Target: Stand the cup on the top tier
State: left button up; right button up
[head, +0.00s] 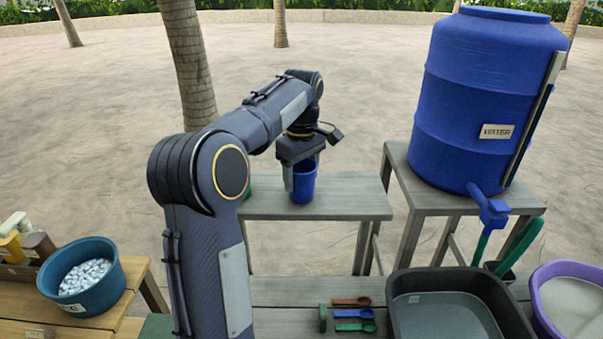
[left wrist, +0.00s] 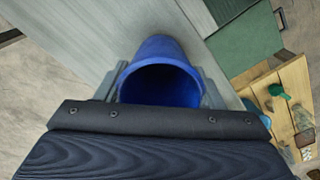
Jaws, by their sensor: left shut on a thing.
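The blue cup (head: 304,184) is upright between the fingers of my left gripper (head: 300,172). It is over the raised grey plank tier (head: 345,198) in the middle, with its base at or just above the planks; I cannot tell whether it touches. In the left wrist view the cup (left wrist: 160,80) shows its open mouth and looks empty, with a finger on each side. My left gripper is shut on it. My right gripper is not in view.
A blue water barrel (head: 487,100) with a tap stands on a grey stand at right. Measuring spoons (head: 354,314), a dark basin (head: 445,310) and a purple bowl (head: 570,300) sit in front. A teal tub (head: 82,285) is at left. A green object (head: 248,184) is partly hidden behind my arm.

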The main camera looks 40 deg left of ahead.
pick_arm(q)
jog(key=shift+f, duration=0.2)
jog(key=shift+f, duration=0.2)
jog(key=o, duration=1)
jog(key=shift+s+d+r, duration=0.1)
jog(key=shift+r, duration=6.1)
